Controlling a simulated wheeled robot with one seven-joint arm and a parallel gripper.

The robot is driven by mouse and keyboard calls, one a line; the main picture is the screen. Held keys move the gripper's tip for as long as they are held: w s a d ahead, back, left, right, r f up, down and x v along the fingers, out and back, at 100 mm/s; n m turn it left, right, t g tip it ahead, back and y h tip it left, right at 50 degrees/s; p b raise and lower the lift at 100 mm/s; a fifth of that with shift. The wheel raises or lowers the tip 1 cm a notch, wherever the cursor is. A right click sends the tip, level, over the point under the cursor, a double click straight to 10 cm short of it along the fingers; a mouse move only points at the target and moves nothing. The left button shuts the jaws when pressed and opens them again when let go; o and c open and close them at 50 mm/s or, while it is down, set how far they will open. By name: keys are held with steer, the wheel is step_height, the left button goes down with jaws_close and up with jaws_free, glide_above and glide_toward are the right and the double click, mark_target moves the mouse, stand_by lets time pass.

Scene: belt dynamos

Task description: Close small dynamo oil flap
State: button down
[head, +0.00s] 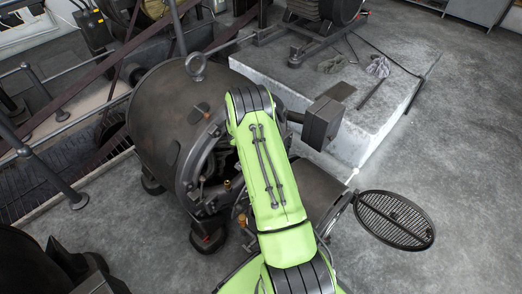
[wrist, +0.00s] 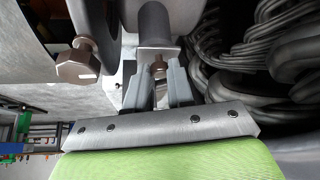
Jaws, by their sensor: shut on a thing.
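The dynamo (head: 165,112) is a dark metal drum with a lifting ring on top, left of my green arm in the head view. My arm covers part of its open end, and my gripper is hidden there. In the wrist view my gripper (wrist: 157,82) has its two grey fingers shut on a small metal piece (wrist: 159,68), just below a light metal plate (wrist: 157,53) and a dark round post. This piece may be the oil flap, but its shape is mostly hidden by the fingers. I cannot tell how far open the flap stands.
A large hex bolt (wrist: 78,68) is left of my fingers, and thick dark coils (wrist: 275,50) are close on the right. A round grille (head: 395,220) sticks out right of my arm. A pale plinth (head: 365,125) stands behind; the floor at right is clear.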

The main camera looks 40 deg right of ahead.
steer(key=c, duration=1)
jaws_free()
steer(key=p+v, duration=0.5)
steer(key=v, duration=1)
steer(key=shift+s+a+r, duration=0.15)
steer(key=shift+r, duration=0.15)
